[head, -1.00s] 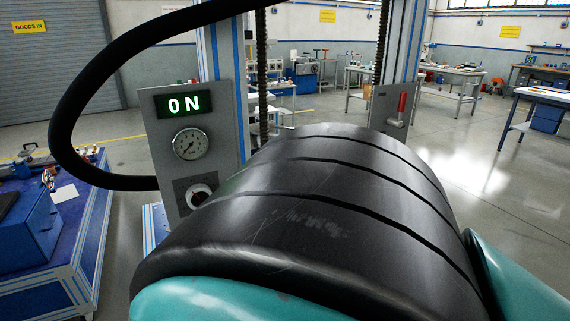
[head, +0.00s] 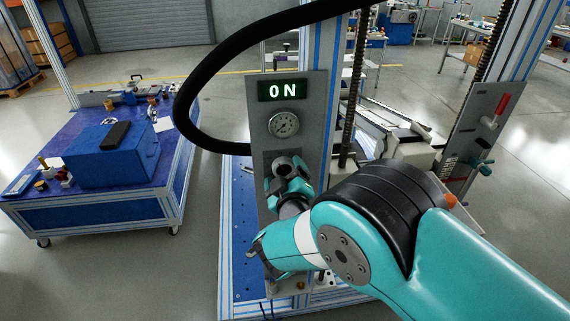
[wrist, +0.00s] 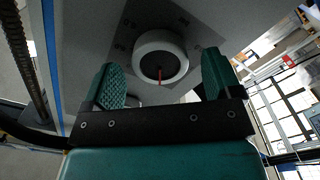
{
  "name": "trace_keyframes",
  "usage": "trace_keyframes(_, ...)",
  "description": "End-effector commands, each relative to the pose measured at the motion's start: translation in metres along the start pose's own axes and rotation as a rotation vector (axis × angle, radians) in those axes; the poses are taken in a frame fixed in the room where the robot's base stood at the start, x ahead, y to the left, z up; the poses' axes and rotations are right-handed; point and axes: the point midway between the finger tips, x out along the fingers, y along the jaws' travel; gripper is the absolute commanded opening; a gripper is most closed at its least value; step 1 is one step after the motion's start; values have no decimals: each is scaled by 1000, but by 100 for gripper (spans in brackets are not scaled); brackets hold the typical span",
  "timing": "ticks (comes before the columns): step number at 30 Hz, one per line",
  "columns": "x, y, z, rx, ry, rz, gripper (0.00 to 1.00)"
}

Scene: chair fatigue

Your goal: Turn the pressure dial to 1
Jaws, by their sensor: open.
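The pressure dial (wrist: 161,52) shows in the wrist view as a round knob with a pale rim, a dark face and a red pointer mark. It sits on a dark square plate with markings too small to read. My gripper (wrist: 160,66) is open, with one textured teal finger on each side of the dial; I cannot tell whether either touches it.
A thick black hose (head: 190,85) loops left of the panel. A blue table (head: 100,205) with a blue box (head: 112,155) stands at the left. A red-handled lever (head: 495,110) is on the right-hand plate. Open floor lies between the blue table and the panel's stand.

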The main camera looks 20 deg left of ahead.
Motion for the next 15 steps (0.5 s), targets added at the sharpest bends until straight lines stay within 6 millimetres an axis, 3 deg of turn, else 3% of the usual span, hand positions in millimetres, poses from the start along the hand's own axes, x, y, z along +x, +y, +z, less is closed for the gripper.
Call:
trace_keyframes(5, 11, 0, 0, -1, 0, 0, 84)
trace_keyframes(13, 12, 0, 0, 0, 0, -1, 84)
trace_keyframes(15, 12, 0, 0, -1, 0, -1, 70)
